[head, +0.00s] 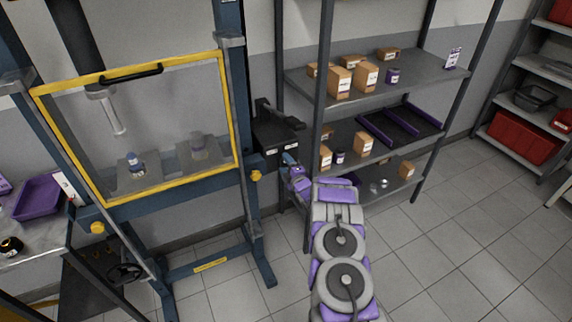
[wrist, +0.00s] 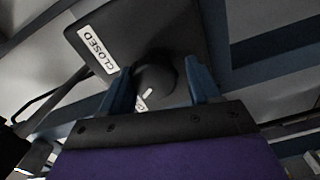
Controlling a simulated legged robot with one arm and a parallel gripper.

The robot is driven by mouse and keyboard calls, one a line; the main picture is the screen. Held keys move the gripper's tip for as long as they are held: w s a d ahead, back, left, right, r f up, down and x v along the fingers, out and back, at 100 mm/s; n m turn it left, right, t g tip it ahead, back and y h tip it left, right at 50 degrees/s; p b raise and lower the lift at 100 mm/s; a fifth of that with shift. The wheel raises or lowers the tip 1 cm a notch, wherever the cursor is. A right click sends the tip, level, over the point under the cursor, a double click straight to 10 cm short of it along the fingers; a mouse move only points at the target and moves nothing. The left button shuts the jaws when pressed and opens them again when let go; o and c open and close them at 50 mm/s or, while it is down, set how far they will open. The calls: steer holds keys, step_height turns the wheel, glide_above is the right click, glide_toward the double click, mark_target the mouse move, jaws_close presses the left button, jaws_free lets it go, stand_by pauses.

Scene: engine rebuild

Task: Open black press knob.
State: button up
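The black press knob (wrist: 154,78) is round with a small white mark and sits on a dark box face in the wrist view. A white label reading CLOSED (wrist: 96,50) is on that face beside it. My gripper (wrist: 160,90) has its two blue fingers apart, one on either side of the knob. I cannot tell whether the fingers touch it. In the head view my gripper (head: 290,160) is at the dark control box (head: 275,135) on the right side of the press; the knob is hidden there.
The blue press frame (head: 228,100) with its yellow-edged guard (head: 140,75) stands left of the box. A shelf (head: 385,85) with small cartons stands close on the right of my arm. A workbench (head: 35,232) is at the far left. Tiled floor is free at the right.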

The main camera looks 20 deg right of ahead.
steer(key=o, duration=0.3)
steer(key=shift+r, duration=0.15)
steer(key=shift+s+d+r, duration=0.1)
steer(key=shift+s, duration=0.3)
steer(key=s+p, duration=0.2)
steer(key=s, duration=1.4)
steer(key=shift+s+d+p, duration=0.2)
steer(key=shift+d+p, duration=0.05)
steer(key=shift+p, duration=0.1)
